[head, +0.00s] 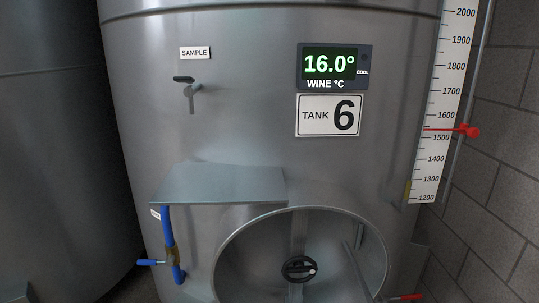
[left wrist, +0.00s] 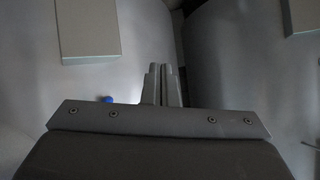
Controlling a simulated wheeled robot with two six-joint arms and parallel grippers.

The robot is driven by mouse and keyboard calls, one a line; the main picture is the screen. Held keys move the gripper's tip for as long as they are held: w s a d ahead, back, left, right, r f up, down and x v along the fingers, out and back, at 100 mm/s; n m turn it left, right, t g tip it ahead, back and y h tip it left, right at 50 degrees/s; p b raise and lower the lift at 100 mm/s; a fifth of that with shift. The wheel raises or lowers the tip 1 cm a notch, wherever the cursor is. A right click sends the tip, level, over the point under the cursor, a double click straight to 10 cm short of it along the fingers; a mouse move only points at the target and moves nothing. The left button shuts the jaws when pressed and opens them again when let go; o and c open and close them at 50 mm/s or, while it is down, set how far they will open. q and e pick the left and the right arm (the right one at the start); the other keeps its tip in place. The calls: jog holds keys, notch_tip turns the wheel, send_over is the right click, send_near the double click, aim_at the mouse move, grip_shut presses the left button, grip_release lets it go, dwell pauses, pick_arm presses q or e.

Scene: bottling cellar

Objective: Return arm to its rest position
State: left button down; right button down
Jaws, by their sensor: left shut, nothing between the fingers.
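My left gripper (left wrist: 163,84) shows in the left wrist view at the middle of the picture. Its two fingers are together with nothing between them. It points toward grey curved tank walls and touches nothing that I can see. Neither of my arms nor grippers shows in the head view. The steel tank (head: 240,130) labelled Tank 6 fills most of the head view, with no gripper in front of it.
A flat shelf (head: 220,184) juts from the tank above a blue-handled valve (head: 170,250). A small sample tap (head: 188,88) sits higher up. The round manway (head: 245,265) is at the bottom, a level scale (head: 440,110) at right. Another tank (head: 50,150) stands left.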

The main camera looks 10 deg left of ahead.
pick_arm(q)
jog(key=s+d+f+g+h+p, duration=0.1)
jog(key=s+d+f+g, duration=0.25)
jog(key=s+f, duration=0.55)
jog(key=s+d+f+g+h+p, duration=0.15)
jog(key=s+d+f, duration=0.25)
jog(key=s+f, duration=0.5)
jog(key=s+d+f+g, duration=0.1)
jog(key=s+d+f, duration=0.1)
jog(key=s, duration=0.4)
jog(key=s+d+f+m+g+h+p, duration=0.1)
jog(key=s+d+f+g, duration=0.1)
jog(key=s+d, duration=0.3)
jog(key=s+d+f+g, duration=0.1)
jog(key=s+d+f, duration=0.2)
jog(key=s, duration=0.3)
jog(key=shift+s+d+p, duration=0.3)
jog(key=shift+d, duration=0.1)
jog(key=shift+f, duration=0.1)
